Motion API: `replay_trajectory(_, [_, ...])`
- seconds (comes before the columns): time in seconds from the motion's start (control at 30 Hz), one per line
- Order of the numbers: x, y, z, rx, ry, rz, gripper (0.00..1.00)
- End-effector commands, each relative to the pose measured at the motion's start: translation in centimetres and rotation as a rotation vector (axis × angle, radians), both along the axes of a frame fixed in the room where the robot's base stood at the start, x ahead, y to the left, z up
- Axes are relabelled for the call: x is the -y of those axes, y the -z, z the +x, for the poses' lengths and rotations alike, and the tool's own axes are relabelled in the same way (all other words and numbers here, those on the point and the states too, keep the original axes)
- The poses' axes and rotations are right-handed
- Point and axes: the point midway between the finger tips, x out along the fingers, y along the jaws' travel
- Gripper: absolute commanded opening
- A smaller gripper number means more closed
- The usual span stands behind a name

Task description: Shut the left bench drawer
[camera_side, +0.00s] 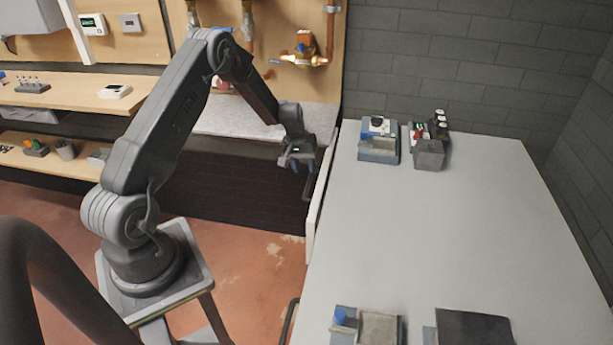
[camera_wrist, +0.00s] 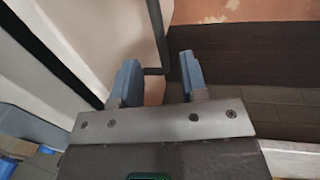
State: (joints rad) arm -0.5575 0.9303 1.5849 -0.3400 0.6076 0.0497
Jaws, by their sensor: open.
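The left bench drawer shows in the side view as a white front panel (camera_side: 318,205) along the bench's left edge. It stands out from the bench, so it is partly open. Its dark bar handle (camera_side: 325,176) is on the outer face. My gripper (camera_side: 303,166) is beside the far part of this front, fingers pointing down, open and empty. In the wrist view the white front (camera_wrist: 115,35) has a dark gap behind it. The dark handle (camera_wrist: 159,35) ends in the space between my blue fingertips (camera_wrist: 160,72); whether they touch cannot be told.
The grey bench top (camera_side: 440,220) is mostly clear. Blue and grey boxes (camera_side: 379,148) stand at its far end and a grey tray (camera_side: 380,328) at its near end. Another dark handle (camera_side: 289,321) shows nearer. A wooden wall board with pipes and a grey ledge (camera_side: 235,120) lies behind my arm.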

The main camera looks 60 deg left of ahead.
Motion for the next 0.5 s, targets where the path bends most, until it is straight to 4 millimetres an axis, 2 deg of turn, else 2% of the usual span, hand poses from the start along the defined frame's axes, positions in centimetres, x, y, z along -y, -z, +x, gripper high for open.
replay_trajectory(0.03, [-0.2,-1.4,-0.2,0.003,0.0,0.003,0.4])
replay_trajectory(0.2, [-0.8,-4.9,-0.7,0.003,-0.001,0.003,0.4])
replay_trajectory(0.4, [-1.1,-7.6,-1.1,0.0,0.0,0.0,0.4])
replay_trajectory(0.5, [-1.1,-8.2,-1.2,-0.001,0.0,-0.001,0.4])
